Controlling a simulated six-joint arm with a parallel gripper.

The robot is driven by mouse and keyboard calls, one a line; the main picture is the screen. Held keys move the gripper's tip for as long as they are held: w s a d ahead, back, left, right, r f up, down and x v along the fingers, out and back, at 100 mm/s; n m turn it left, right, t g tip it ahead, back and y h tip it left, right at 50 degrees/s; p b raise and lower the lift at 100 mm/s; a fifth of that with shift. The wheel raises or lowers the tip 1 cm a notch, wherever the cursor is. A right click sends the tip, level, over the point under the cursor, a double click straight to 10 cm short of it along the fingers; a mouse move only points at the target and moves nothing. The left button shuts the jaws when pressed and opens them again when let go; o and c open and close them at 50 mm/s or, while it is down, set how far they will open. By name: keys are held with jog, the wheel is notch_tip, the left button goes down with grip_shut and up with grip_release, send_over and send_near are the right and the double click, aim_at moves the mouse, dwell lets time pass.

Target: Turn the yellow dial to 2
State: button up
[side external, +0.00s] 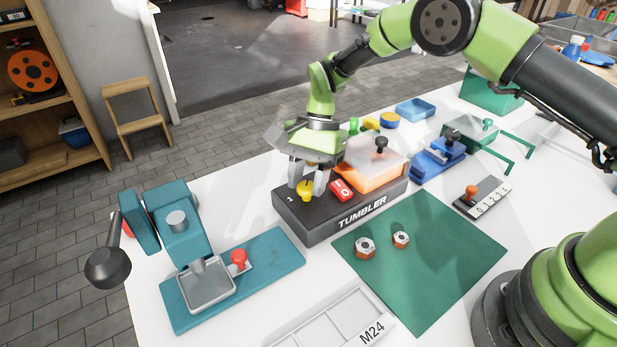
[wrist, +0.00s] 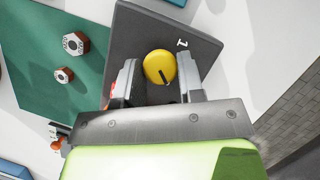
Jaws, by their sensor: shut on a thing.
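The yellow dial (side external: 304,189) sits on the left end of the dark grey tumbler box (side external: 325,230). My gripper (side external: 306,185) points down over it, with a finger on either side, and is shut on the dial. In the wrist view the round yellow dial (wrist: 157,63) lies between the two fingers (wrist: 158,70). Its black pointer mark is on the side toward the gripper body. A white "1" (wrist: 182,43) is printed beside it; a 2 for this dial cannot be made out.
A red switch (side external: 342,190) and an orange-clear cover (side external: 372,168) stand right of the dial on the box. A teal press (side external: 270,262) is at front left. Two hex nuts (side external: 365,246) lie on the green mat (side external: 440,265). A slider with numbers (side external: 490,198) is at right.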

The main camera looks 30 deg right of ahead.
aim_at(305, 183)
jog(key=n+g+h, duration=0.1)
jog(key=n, duration=0.3)
jog(key=shift+w+a+n, duration=0.1)
jog(key=shift+n, duration=0.2)
jog(key=shift+n+g+h, duration=0.5)
jog(key=shift+n+h, duration=0.4)
jog(key=shift+n, duration=1.1)
jog(key=o, duration=0.9)
notch_tip(305, 183, up, 10)
